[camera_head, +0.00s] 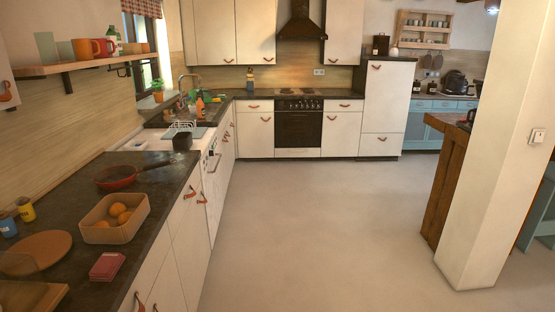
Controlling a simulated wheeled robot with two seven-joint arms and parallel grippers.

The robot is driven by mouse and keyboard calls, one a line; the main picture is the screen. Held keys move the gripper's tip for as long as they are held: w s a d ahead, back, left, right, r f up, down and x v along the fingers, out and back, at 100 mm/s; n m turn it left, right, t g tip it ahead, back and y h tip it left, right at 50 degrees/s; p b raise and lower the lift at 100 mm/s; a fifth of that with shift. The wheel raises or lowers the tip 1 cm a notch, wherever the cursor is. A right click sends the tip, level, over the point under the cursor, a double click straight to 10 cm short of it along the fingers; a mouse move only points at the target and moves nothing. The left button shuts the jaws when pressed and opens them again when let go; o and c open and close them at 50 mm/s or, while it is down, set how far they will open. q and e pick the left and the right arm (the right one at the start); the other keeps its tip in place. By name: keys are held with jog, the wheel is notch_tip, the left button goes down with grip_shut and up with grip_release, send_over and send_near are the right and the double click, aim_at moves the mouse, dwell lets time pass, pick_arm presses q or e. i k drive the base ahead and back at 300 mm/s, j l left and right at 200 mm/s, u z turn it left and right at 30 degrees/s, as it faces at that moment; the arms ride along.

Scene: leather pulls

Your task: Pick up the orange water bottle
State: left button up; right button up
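A small orange bottle-shaped object (200,106) stands upright on the left counter near the sink. It is far off and small, so I cannot tell for sure that it is the water bottle. A yellowish bottle (250,79) with a dark top stands on the back counter, left of the stove. Neither of my grippers shows in the head view.
A white pillar (495,150) and wooden counter (447,185) stand right. The floor (310,230) between is clear.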

aim_at(200, 106)
jog(key=i, duration=1.85)
jog(key=i+l+u, duration=0.15)
jog(key=i+u, duration=0.25)
jog(key=i, duration=0.2)
jog(key=i+l+u, duration=0.35)
jog(key=i, duration=0.25)
jog(key=i+l+u, duration=0.4)
jog(key=i, duration=0.15)
